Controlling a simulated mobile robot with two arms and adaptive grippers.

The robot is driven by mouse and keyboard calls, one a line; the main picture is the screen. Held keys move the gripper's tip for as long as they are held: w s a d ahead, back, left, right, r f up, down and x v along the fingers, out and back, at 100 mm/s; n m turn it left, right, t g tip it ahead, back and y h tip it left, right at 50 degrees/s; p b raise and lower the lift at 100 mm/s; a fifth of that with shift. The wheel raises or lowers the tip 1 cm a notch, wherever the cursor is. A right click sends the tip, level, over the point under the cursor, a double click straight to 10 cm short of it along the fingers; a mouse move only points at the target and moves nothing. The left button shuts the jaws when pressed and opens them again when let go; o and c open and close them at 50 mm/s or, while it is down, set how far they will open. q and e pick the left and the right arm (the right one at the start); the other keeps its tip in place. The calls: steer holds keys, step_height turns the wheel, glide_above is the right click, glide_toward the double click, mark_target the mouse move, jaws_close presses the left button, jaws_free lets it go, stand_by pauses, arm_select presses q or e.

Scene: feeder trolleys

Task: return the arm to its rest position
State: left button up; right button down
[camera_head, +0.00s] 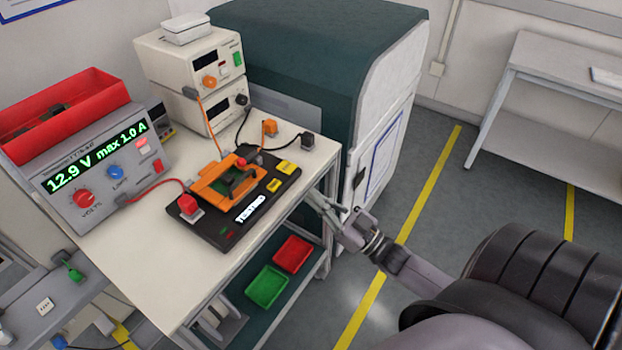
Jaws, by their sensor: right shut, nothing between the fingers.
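My right arm comes in from the lower right. My right gripper (322,203) is shut and empty, just off the right edge of the white trolley top (158,236). It shows apart from the black test board (262,215) marked TESTING. An orange fixture (208,192) with a dark part in it sits on that board. My left gripper is not in view.
A power supply (99,175) reading 12.9 V carries a red bin (98,98) at left. White instruments (190,62) stand at the back. Green (267,288) and red (292,255) bins are on the lower shelf. A dark green cabinet (290,50) stands behind. Floor at right is clear.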

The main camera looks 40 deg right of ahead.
steer(key=shift+w, duration=0.1)
stand_by(0.6)
steer(key=s+f+m+g+h, duration=0.1)
steer(key=s+f+g+h, duration=0.15)
steer(key=f, duration=0.95)
steer(key=s+f+m+g+h, duration=0.15)
steer(key=s+f+g, duration=0.25)
steer(key=f, duration=0.8)
steer(key=s+f+m+g+h, duration=0.1)
steer(key=s+f+g+h, duration=0.25)
steer(key=f, duration=0.85)
steer(key=s+a+f+g, duration=0.3)
steer(key=s+f, duration=0.2)
steer(key=s, duration=0.3)
steer(key=s+a+f+n+g, duration=0.1)
steer(key=s+a+f+g, duration=0.1)
steer(key=s+f, duration=0.3)
steer(key=s+a+f+n+g, duration=0.1)
steer(key=s+a+f+g, duration=0.2)
steer(key=s, duration=1)
step_height(320, 180, down, 3)
steer(key=shift+s+a+f+g, duration=0.1)
steer(key=shift+s+a+g, duration=0.2)
steer(key=shift+g, duration=0.7)
